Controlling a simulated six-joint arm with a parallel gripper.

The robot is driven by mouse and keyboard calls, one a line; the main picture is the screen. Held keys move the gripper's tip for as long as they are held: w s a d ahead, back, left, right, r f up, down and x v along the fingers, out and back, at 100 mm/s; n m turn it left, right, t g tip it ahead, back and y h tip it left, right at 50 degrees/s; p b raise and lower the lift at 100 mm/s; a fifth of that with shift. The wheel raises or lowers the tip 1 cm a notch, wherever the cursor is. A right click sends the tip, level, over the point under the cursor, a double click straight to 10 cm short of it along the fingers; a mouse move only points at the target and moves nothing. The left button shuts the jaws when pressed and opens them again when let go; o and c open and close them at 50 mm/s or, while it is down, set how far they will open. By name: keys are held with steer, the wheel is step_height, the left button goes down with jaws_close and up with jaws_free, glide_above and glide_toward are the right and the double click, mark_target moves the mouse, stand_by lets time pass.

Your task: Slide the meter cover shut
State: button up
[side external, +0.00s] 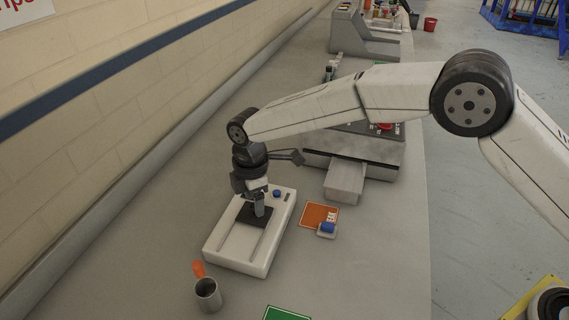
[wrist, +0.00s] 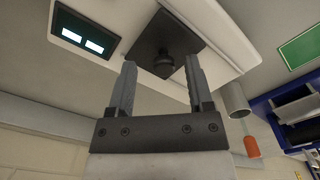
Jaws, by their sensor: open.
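The meter (side external: 232,257) is a flat white box on the bench with two dark lengthwise slots in its top. Its cover (side external: 245,216) is a dark square plate near the far half of the box. In the wrist view the cover (wrist: 187,32) carries a round black knob (wrist: 164,63), and a lit display with two pale windows (wrist: 82,33) shows uncovered beside it. My gripper (side external: 259,208) points down over the cover. In the wrist view my gripper (wrist: 160,62) is open, with the knob appearing between its fingertips; contact cannot be told.
A metal cup (side external: 208,295) and an orange object (side external: 198,269) stand near the meter's front. An orange card (side external: 319,214) and a small blue-topped block (side external: 327,229) lie to its right. A grey machine (side external: 355,151) stands behind. A green card (side external: 287,314) lies at the front.

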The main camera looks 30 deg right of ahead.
steer(key=shift+r, duration=3.8)
steer(key=shift+d, duration=0.1)
steer(key=s+d+m+t, duration=0.1)
steer(key=s+d+m, duration=0.3)
steer(key=d, duration=0.5)
steer(key=s+d+m, duration=0.2)
steer(key=d+m, duration=0.3)
steer(key=d, duration=0.4)
steer(key=s+d+f+m, duration=0.2)
steer(key=s+d+m, duration=0.2)
steer(key=s, duration=0.4)
steer(key=s+d+f+m+t, duration=0.1)
steer(key=s+d+f+m, duration=0.1)
steer(key=s+d+m, duration=0.3)
steer(key=s+d, duration=0.2)
steer(key=s, duration=0.1)
steer(key=shift+d+t, duration=0.15)
steer(key=shift+t, duration=0.15)
steer(key=shift+w, duration=0.1)
